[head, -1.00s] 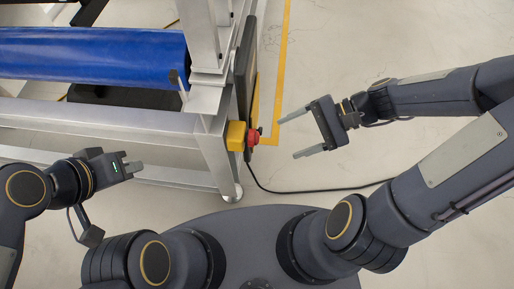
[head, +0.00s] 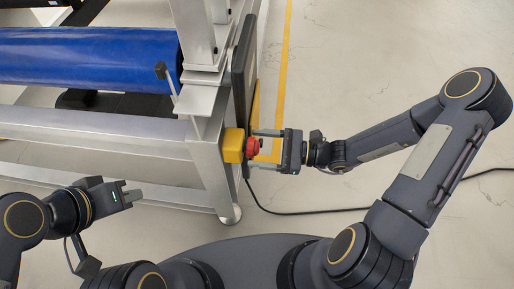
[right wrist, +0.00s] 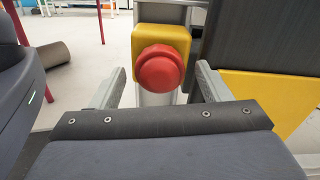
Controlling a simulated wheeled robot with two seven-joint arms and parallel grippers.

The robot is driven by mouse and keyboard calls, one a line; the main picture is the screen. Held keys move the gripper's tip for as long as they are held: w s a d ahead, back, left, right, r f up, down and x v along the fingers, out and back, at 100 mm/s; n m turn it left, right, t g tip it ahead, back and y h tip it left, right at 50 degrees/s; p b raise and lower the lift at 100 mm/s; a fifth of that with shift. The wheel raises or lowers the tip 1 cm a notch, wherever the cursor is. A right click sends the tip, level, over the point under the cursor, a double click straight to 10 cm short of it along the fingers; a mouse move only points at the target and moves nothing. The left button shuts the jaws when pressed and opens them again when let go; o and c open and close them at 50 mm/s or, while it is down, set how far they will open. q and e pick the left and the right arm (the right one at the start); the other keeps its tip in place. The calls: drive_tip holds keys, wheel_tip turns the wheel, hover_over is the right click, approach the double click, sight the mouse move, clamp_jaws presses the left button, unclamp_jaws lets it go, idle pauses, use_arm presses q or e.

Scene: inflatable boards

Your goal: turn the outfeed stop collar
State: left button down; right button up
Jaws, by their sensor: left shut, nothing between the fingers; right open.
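The stop collar is a red round knob (head: 253,147) on a yellow box (head: 233,145) at the corner post of the metal frame. In the right wrist view the red knob (right wrist: 159,71) sits in front of the yellow box (right wrist: 150,40), between and beyond my open fingers. My right gripper (head: 265,149) is open, its two fingers pointing left toward the knob, one on either side of its line. I cannot tell whether a finger touches it. My left gripper (head: 134,195) is shut and empty, low at the left, apart from the frame.
The metal frame (head: 120,125) carries a blue roller (head: 90,60). A dark upright panel (head: 243,65) stands just behind the knob. A black cable (head: 330,212) runs over the floor. Open floor (head: 370,60) with a yellow line lies to the right.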

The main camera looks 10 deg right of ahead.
drive_tip(key=shift+w+a, duration=0.15)
drive_tip(key=shift+a, duration=0.45)
